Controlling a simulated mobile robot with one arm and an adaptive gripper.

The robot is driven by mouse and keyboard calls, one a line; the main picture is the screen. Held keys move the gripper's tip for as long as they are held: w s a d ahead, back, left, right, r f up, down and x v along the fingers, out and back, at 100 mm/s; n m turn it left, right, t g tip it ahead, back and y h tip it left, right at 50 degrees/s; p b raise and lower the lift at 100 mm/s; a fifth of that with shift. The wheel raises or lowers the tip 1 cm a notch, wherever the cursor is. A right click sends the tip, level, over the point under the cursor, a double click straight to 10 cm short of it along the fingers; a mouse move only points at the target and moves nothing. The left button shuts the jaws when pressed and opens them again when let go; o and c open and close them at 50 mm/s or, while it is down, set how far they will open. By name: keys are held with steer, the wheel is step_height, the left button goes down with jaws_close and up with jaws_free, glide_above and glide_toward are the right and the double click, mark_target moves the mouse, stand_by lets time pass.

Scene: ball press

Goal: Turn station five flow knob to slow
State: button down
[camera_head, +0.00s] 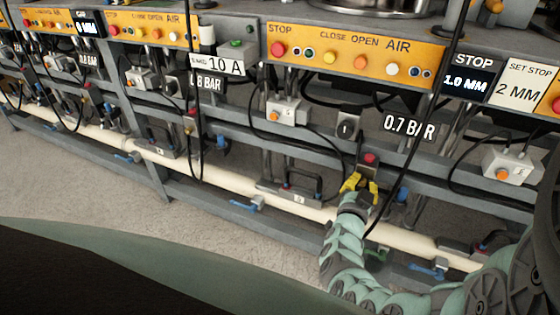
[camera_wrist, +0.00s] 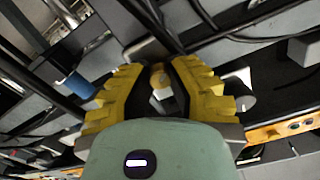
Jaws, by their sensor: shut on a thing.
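My gripper (camera_head: 359,184) has yellow fingers and reaches up to a small fitting under the 0.7 BAR label. In the wrist view my gripper (camera_wrist: 160,88) is closed around a small brass-and-grey knob (camera_wrist: 158,76), which sits between the two fingers. The fingers hide most of this knob in the head view. A red button (camera_head: 370,158) on a small grey fitting shows just above and to the right of the fingertips. I cannot read a station number or a slow mark on the held knob.
A yellow STOP/CLOSE/OPEN/AIR panel (camera_head: 350,55) is above. A grey box with an orange button (camera_head: 287,111) is up left, and another such box (camera_head: 511,165) is at the right. Black cables hang close by. A cream pipe (camera_head: 225,181) runs below, with blue-handled valves (camera_head: 247,204).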

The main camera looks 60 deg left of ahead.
steer(key=shift+n, duration=0.9)
steer(key=shift+f+p, duration=0.1)
steer(key=shift+p, duration=0.2)
steer(key=c, duration=0.8)
jaws_free()
steer(key=shift+c, duration=0.2)
steer(key=v, duration=1.2)
steer(key=shift+a, duration=0.1)
